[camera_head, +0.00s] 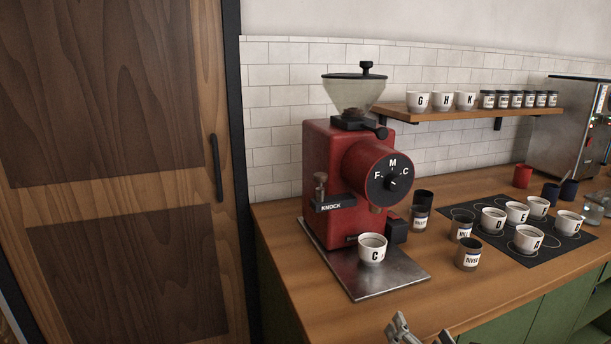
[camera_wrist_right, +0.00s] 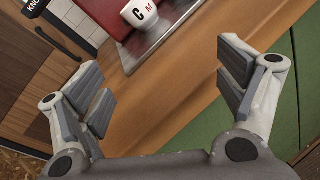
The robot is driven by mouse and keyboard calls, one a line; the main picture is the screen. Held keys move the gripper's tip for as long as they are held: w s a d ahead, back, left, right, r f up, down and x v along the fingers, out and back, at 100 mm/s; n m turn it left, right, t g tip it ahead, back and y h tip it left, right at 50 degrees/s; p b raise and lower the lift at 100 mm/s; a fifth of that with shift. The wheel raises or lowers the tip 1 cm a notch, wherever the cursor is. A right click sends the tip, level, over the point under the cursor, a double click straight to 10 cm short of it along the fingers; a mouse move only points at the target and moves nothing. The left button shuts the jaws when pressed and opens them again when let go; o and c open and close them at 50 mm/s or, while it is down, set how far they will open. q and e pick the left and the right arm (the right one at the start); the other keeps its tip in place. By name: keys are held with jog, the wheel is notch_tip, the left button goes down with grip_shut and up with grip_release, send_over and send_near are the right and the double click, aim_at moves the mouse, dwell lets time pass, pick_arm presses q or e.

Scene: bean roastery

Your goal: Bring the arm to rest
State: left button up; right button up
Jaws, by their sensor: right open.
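My right gripper (camera_head: 420,332) shows at the bottom edge of the head view, in front of the counter's front edge, with only its fingertips visible. In the right wrist view the right gripper (camera_wrist_right: 166,78) is open, its fingers wide apart with nothing between them. Beyond the fingers lie the wooden counter and green cabinet front. The white cup marked C (camera_head: 372,250) stands on the grinder's metal tray, apart from the gripper; the cup also shows at the top of the right wrist view (camera_wrist_right: 141,13). My left gripper is in neither view.
A red grinder (camera_head: 329,175) stands on the wooden counter (camera_head: 286,262). To its right are dark canisters (camera_head: 468,254) and a black mat (camera_head: 487,240) with several lettered cups. A wall shelf (camera_head: 470,113) holds cups and jars. A wooden door (camera_head: 110,195) is at left.

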jog(key=s+a+f+m+g, duration=0.1)
jog(key=s+f+m+g, duration=0.7)
jog(key=s+m, duration=0.7)
jog(key=s+f+m+g, duration=0.5)
jog(key=s+f+m, duration=0.5)
jog(key=s+m, duration=0.4)
notch_tip(320, 180, down, 26)
jog(key=s+g+p, duration=0.1)
jog(key=s, duration=0.1)
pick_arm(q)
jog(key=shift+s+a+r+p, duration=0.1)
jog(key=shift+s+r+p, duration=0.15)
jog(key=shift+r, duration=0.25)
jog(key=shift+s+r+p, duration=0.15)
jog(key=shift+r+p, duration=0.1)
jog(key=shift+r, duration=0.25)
pick_arm(e)
jog(key=s+d+f+g, duration=0.1)
jog(key=s+d+f, duration=0.1)
jog(key=s+f, duration=1.2)
jog(key=shift+s+d+f+n+g+h, duration=0.3)
jog(key=shift+s+d+f, duration=0.05)
jog(key=shift+s, duration=0.7)
